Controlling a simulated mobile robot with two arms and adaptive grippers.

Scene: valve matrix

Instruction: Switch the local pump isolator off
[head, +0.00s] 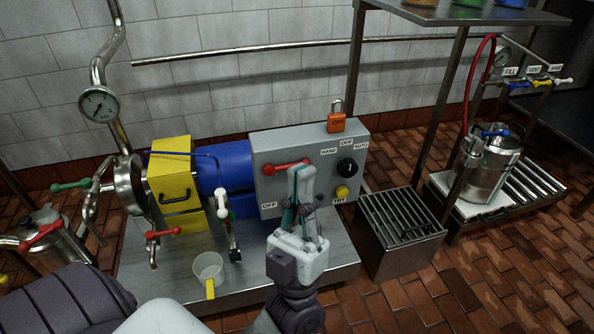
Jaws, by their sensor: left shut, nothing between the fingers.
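An OFF label (269,206) is on the box's lower left. My left gripper (301,170) is upright in front of the box, shut and empty. Its fingertips overlap the right end of the red handle in the head view; I cannot tell whether they touch. The gripper hides the box face below the handle. My right gripper is not in view.
A black selector knob (347,167) and a yellow button (342,192) are right of my gripper. An orange padlock (336,122) stands on the box. A yellow guard (172,180), blue motor (222,166) and clear jug (207,267) are left. A slatted metal stand (400,222) is right.

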